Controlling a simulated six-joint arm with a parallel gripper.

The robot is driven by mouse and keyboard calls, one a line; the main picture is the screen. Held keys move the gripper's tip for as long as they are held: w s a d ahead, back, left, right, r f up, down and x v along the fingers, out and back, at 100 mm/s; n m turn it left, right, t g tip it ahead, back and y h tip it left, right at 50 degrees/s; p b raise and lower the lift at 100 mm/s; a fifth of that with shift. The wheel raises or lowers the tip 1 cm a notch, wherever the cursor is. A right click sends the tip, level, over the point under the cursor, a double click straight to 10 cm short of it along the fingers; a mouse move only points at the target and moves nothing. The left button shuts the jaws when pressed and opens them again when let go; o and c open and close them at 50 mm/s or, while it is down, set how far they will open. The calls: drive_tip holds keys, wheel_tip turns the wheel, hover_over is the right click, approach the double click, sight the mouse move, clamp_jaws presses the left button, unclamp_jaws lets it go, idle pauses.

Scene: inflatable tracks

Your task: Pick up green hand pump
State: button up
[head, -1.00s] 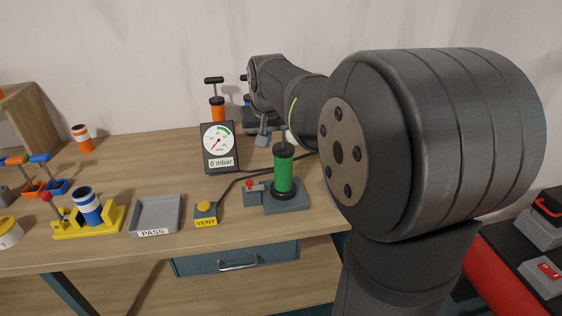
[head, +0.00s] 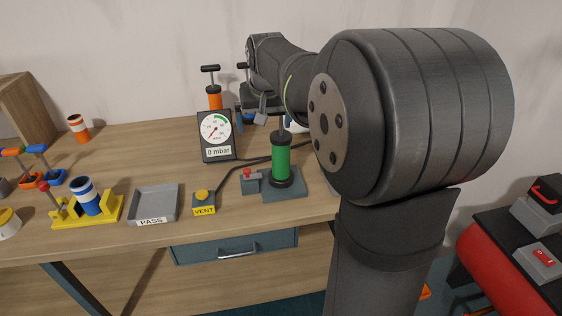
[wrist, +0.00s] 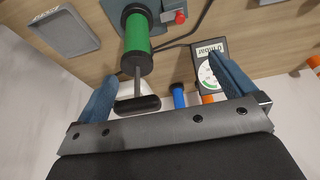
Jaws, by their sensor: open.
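The green hand pump (head: 281,160) stands upright on a grey base near the right end of the bench. In the head view my arm hides its handle. The wrist view shows its green barrel (wrist: 137,35), its rod and its black T-handle (wrist: 137,104). My gripper (wrist: 165,92) is open, with blue fingers at either side. The handle shows between the fingers, closer to the left one, and nothing is gripped. In the head view the gripper (head: 258,114) is behind the pump, partly hidden.
A pressure gauge (head: 216,131) and an orange pump (head: 214,97) stand behind and left. A vent button (head: 204,201), a PASS tray (head: 157,205) and a yellow stand (head: 112,208) with a striped cylinder lie along the front. A red lever (head: 248,173) adjoins the pump base.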

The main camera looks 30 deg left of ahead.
drive_tip(key=w+r, duration=0.1)
drive_tip(key=w, duration=0.2)
drive_tip(key=w+a+g+h, duration=0.1)
drive_tip(key=w, duration=0.2)
drive_tip(key=w+r+g+h, duration=0.1)
drive_tip(key=w, duration=0.2)
drive_tip(key=shift+w+a+r, duration=0.25)
drive_tip(key=shift+w+r, duration=0.1)
drive_tip(key=shift+w+a+g+h, duration=0.15)
drive_tip(key=shift+w+g+h, duration=0.25)
drive_tip(key=shift+w, duration=0.15)
wheel_tip(320, 180, down, 8)
drive_tip(key=shift+s+r, duration=0.1)
drive_tip(key=shift+r, duration=0.05)
drive_tip(key=shift+a, duration=0.1)
drive_tip(key=shift+c, duration=0.2)
drive_tip(key=shift+r, duration=0.1)
drive_tip(key=c, duration=1.7)
